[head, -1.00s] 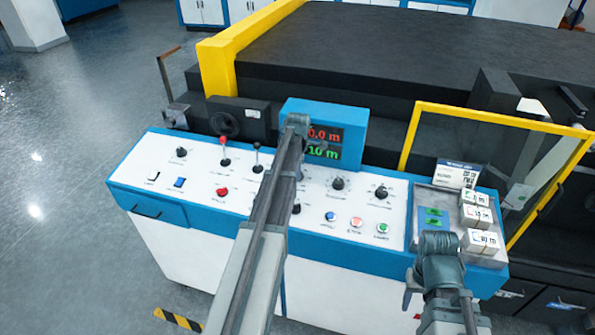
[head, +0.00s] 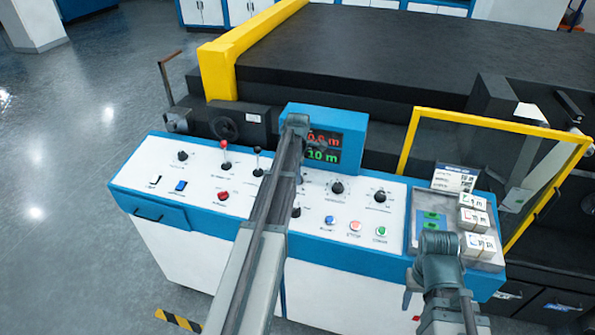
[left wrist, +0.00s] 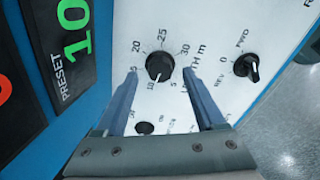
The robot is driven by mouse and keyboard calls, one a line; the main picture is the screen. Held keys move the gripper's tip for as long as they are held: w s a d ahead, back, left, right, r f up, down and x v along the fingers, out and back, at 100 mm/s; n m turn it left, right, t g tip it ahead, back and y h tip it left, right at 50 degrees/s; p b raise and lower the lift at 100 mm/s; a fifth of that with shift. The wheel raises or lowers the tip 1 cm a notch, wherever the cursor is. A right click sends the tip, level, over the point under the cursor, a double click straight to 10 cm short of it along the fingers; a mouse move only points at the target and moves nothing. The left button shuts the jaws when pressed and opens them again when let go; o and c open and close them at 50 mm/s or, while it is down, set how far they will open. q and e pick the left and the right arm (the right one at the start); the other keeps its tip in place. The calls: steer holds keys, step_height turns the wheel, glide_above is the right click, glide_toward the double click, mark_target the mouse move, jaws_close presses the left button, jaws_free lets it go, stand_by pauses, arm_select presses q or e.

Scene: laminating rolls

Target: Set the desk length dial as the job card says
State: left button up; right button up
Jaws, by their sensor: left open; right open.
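The desk length dial (left wrist: 159,67) is a black round knob in the left wrist view, ringed by numbers up to 30. Its pale mark appears to face the 10. In the head view my left arm hides it. My left gripper (left wrist: 157,95) is open, its fingers on either side of the dial; contact is unclear. The display (head: 322,138) shows a green preset of 10 m and a red reading above. The job card (head: 454,179) stands at the panel's right, too small to read. My right gripper (head: 438,248) is over the right end of the panel, fingertips indistinct.
A forward/reverse knob (left wrist: 246,67) sits right of the dial in the left wrist view. The panel (head: 205,200) also has levers, other knobs and coloured buttons.

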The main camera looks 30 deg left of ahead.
arm_select(q)
step_height(320, 180, up, 12)
steer(key=s+d+p, duration=0.1)
steer(key=p, duration=0.9)
steer(key=shift+s+f+p, duration=0.2)
steer(key=shift+s+p, duration=0.1)
steer(key=shift+p, duration=0.05)
arm_select(e)
step_height(320, 180, up, 12)
steer(key=shift+f, duration=0.2)
